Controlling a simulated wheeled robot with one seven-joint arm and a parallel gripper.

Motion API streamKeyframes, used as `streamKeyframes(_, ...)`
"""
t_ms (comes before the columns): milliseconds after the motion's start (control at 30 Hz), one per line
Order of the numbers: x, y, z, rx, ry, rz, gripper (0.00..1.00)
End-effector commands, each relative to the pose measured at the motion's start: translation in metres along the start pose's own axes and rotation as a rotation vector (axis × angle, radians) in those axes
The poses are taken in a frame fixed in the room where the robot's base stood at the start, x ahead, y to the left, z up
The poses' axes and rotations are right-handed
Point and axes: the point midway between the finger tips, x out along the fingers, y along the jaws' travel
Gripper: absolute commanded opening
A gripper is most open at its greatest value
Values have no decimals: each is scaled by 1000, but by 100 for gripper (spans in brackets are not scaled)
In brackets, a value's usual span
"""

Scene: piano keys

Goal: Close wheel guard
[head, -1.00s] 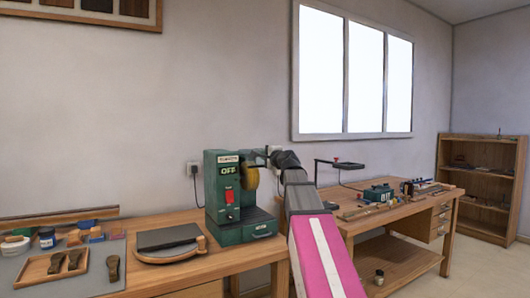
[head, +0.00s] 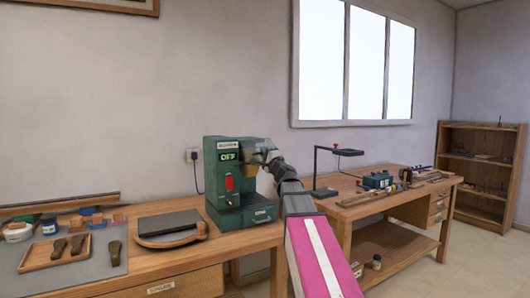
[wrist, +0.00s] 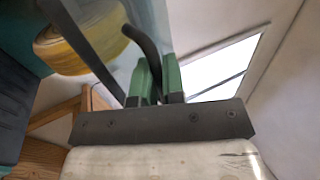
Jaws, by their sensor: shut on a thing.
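The green grinding machine (head: 229,185) stands on the workbench, its display reading OFF. Its yellow-brown wheel (wrist: 80,45) shows at upper left in the wrist view. The clear wheel guard (head: 257,144) juts out over the wheel on the machine's right side. In the wrist view the guard has a dark edge strip (wrist: 82,42). My gripper (wrist: 157,72) is shut on a dark curved handle (wrist: 143,42) beside the guard's clear panel. In the head view my gripper (head: 272,164) is at the guard's front, partly hidden by my wrist.
A round-fronted wooden board with a dark slab (head: 170,222) lies left of the machine. A wooden tray with brushes (head: 56,251) is further left. A black-armed stand (head: 316,170) is on the right-hand bench (head: 350,212). A wall socket and cable (head: 194,156) are behind the machine.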

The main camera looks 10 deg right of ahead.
Motion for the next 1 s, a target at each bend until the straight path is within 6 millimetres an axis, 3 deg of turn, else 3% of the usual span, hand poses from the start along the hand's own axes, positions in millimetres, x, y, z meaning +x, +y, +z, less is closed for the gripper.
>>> streamKeyframes(600,-1,23,0,7,-2,-10,0)
streamKeyframes(1000,-1,39,0,8,-4,-110,0)
